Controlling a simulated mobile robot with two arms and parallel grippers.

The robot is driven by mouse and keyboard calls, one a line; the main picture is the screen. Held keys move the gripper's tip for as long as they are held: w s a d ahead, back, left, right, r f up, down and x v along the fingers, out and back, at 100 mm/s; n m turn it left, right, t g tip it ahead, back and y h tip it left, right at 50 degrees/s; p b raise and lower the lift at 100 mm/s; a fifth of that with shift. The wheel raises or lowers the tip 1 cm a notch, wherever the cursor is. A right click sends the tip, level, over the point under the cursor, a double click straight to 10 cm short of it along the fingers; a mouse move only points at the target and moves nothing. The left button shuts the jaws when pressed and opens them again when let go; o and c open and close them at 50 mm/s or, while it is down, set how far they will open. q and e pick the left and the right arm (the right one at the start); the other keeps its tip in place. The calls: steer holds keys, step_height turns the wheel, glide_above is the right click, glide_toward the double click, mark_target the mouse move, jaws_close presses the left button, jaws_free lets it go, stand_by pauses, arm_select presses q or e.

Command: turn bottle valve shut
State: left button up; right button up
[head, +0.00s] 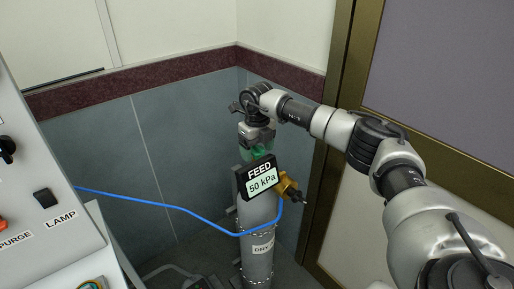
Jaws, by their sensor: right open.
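A brass fitting (287,187) sticks out to the right of the display. The green bottle valve (258,152) shows above the display, mostly covered by my right gripper. My right gripper (258,146) points down right at the valve, open, with its fingers beside or around it; I cannot tell whether they touch it. My left gripper is not in view.
A control panel (38,180) with LAMP and PURGE labels stands at the left. A blue hose (165,206) runs from it across the front of the bottle. A brass-coloured door frame (335,130) is close on the right, and walls close the corner behind.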

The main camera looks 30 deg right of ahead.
steer(key=shift+c, duration=0.2)
steer(key=c, duration=0.9)
steer(key=shift+n, duration=0.4)
steer(key=n, duration=0.3)
steer(key=shift+r+n, duration=0.1)
steer(key=shift+n, duration=0.2)
steer(key=n, duration=0.4)
steer(key=shift+n, duration=0.3)
steer(key=n, duration=0.4)
steer(key=shift+n+b, duration=0.3)
steer(key=shift+b, duration=0.1)
steer(key=shift+n, duration=2.2)
steer(key=shift+r, duration=0.1)
